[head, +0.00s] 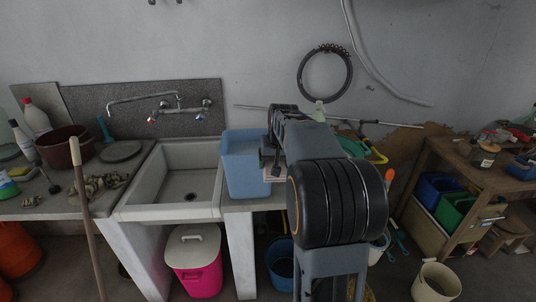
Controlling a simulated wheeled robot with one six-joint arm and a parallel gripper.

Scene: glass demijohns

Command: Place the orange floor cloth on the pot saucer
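I cannot make out an orange floor cloth for certain. A crumpled brownish cloth-like heap (97,187) lies on the left counter, in front of a round, flat, dark disc (121,151) that looks like the pot saucer. The disc's top looks bare. My arm reaches away from me over the counter right of the sink. My gripper (270,162) is mostly hidden behind my arm, beside the blue bin's right side. Its fingers and anything between them cannot be made out.
A stone sink (178,184) with a wall tap lies between the disc and my arm. A tall blue bin (241,165) stands right of the sink. A brown pot (64,147) and bottles crowd the left counter. A wooden pole (85,215) leans in front of it.

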